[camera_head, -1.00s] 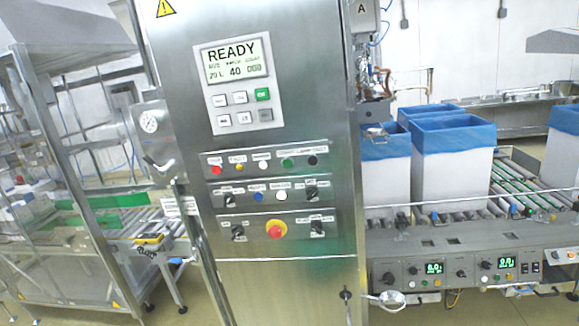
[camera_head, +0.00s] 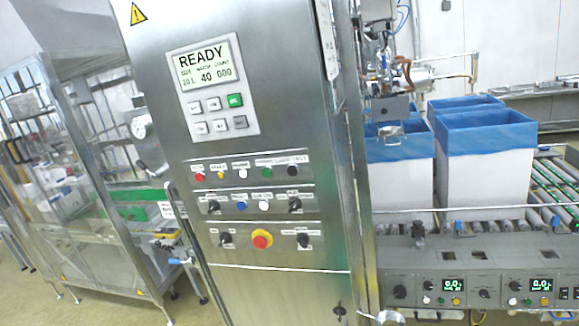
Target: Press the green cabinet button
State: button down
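The steel cabinet (camera_head: 285,120) stands upright in the middle of the view and appears tilted. A small round green button (camera_head: 267,172) sits in the upper button row, between a white button (camera_head: 243,175) and a black one (camera_head: 291,170). A red button (camera_head: 199,177) and a yellow one (camera_head: 220,176) are at the left of the upper row. My gripper does not show in this view.
Lower rows hold knobs, a blue button (camera_head: 242,207) and a red emergency stop (camera_head: 262,239) on yellow. To the right, white boxes with blue liners (camera_head: 487,165) stand on a roller conveyor. A glazed machine frame (camera_head: 90,150) stands left.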

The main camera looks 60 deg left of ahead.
aim_at(266, 172)
jog(key=u, duration=0.35)
jog(key=i, duration=0.9)
jog(key=u, duration=0.7)
